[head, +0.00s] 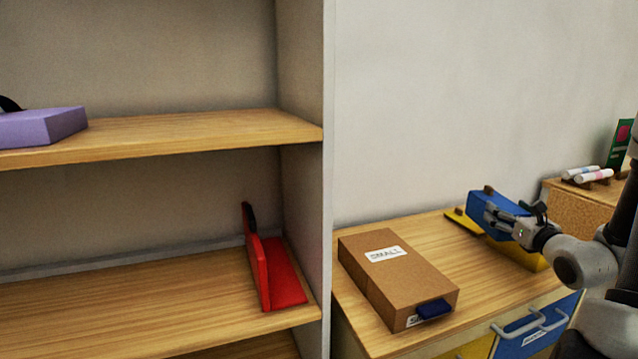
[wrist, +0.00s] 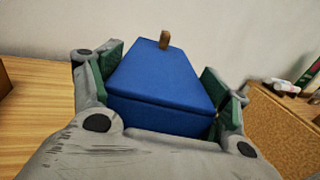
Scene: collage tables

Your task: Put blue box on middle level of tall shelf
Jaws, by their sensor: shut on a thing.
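The blue box (head: 488,204) has a small brown knob on its top. My gripper (head: 508,218) is shut on the blue box, above the cabinet top at the right of the head view. In the wrist view the blue box (wrist: 165,80) fills the space between the green-padded fingers (wrist: 163,92). The tall shelf (head: 215,129) stands at the left of the head view. Its upper visible board holds a lilac box (head: 40,127) at the far left. The board below (head: 130,305) holds a red item (head: 275,273) near its right end.
A cardboard box (head: 395,278) labelled "SMALL" lies on the wooden cabinet top (head: 425,228). A yellow item (head: 520,254) is below and behind the blue box. White cylinders (head: 588,174) lie on a cork-sided unit at the far right. The shelf's right side panel (head: 325,180) separates it from the cabinet.

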